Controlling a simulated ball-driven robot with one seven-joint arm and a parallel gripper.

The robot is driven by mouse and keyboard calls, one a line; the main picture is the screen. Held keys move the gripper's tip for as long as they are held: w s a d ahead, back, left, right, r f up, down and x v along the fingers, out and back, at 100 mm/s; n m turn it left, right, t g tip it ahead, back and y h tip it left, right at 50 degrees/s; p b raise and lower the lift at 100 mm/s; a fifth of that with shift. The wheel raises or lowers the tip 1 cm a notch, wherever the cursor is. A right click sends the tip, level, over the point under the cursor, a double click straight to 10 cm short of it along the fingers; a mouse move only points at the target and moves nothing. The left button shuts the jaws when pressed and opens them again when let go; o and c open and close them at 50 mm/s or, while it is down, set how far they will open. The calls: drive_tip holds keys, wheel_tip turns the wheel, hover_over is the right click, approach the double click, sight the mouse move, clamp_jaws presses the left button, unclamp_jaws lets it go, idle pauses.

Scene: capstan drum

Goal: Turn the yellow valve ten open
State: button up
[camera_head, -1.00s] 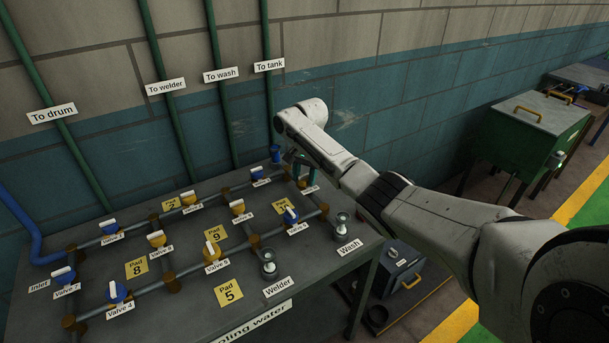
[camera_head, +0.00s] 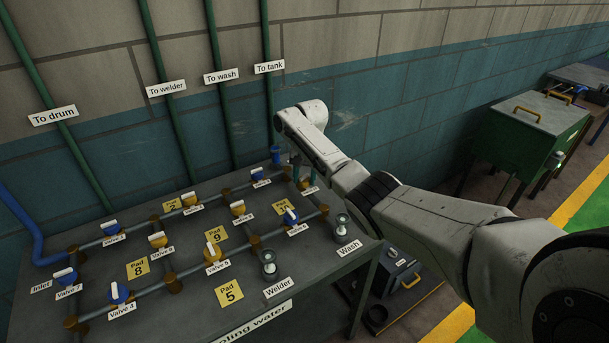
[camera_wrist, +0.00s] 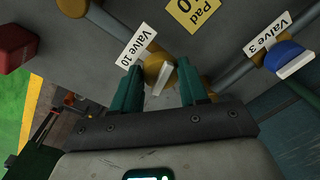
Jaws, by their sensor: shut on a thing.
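The yellow valve (camera_wrist: 154,66) stands beside a white label reading "Valve 10" in the wrist view. Its white lever (camera_wrist: 162,80) points toward my gripper, between the two green fingers. My gripper (camera_wrist: 161,69) is shut on this lever. In the head view my gripper (camera_head: 303,172) reaches down at the far right corner of the pipe table, and my arm and fingers hide most of the valve there.
The blue-handled Valve 3 (camera_wrist: 288,57) is close by on the right in the wrist view. Several blue and yellow valves stand on the grey table (camera_head: 195,310). Two gauges labelled Wash (camera_head: 342,225) and Welder (camera_head: 268,265) stand near its front edge.

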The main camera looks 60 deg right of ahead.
drive_tip(key=n, duration=0.3)
drive_tip(key=shift+n, duration=0.4)
drive_tip(key=n+b, duration=0.1)
drive_tip(key=n, duration=0.2)
drive_tip(key=shift+d+n+y, duration=0.1)
drive_tip(key=shift+n+y, duration=0.2)
drive_tip(key=n, duration=0.3)
drive_tip(key=shift+w+n+g+b, duration=0.1)
drive_tip(key=shift+n+g+b, duration=0.2)
drive_tip(key=shift+b, duration=0.1)
drive_tip(key=shift+n+b, duration=0.4)
drive_tip(key=shift+n, duration=1.4)
drive_tip(key=o, duration=1.1)
drive_tip(key=shift+c, duration=0.2)
wheel_tip(320, 180, up, 11)
drive_tip(key=b, duration=0.1)
drive_tip(key=shift+d, duration=0.45)
